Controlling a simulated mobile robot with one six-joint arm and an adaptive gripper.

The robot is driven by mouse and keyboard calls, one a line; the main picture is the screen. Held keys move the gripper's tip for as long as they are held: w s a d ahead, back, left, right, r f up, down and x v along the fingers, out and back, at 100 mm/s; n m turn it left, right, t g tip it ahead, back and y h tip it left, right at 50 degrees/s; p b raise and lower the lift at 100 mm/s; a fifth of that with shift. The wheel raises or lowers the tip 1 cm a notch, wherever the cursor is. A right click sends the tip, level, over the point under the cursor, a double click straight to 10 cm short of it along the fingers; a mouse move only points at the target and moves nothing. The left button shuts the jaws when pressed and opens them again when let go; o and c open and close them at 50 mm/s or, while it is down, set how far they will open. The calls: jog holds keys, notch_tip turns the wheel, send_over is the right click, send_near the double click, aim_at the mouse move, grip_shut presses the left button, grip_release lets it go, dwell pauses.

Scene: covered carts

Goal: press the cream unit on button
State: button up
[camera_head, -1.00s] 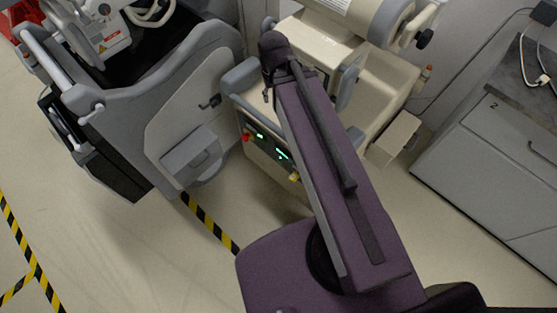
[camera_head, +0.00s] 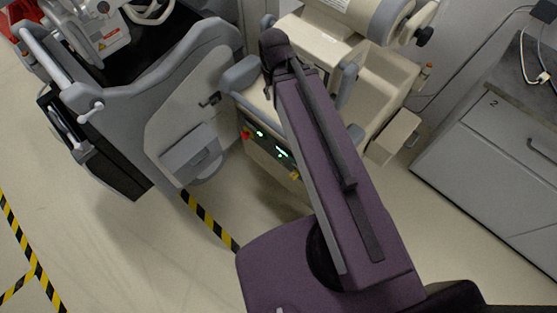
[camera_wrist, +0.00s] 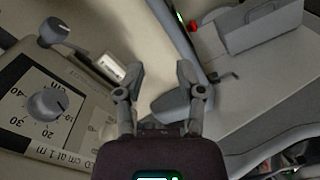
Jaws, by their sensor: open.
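The cream unit (camera_head: 385,90) stands in the middle of the head view, with green lights, a red button (camera_head: 246,136) and a yellow knob (camera_head: 295,175) on its dark front strip. In the wrist view its cream panel (camera_wrist: 75,68) carries a grey dial (camera_wrist: 47,104) with printed numbers, a smaller knob (camera_wrist: 54,30) and a small white switch-like piece (camera_wrist: 112,67). My gripper (camera_wrist: 161,70) is open and empty above the unit. Its left finger shows close beside the white piece; I cannot tell if they touch. My arm hides part of the unit in the head view.
A grey covered cart (camera_head: 190,110) stands close on the left of the unit. A grey drawer cabinet (camera_head: 505,150) is on the right. Yellow-black tape (camera_head: 212,220) marks the open floor. A large cream cylinder (camera_head: 372,12) with a dark knob rises behind my arm.

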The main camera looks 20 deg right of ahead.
grip_shut()
jog(key=shift+d, duration=0.1)
dwell(0.9)
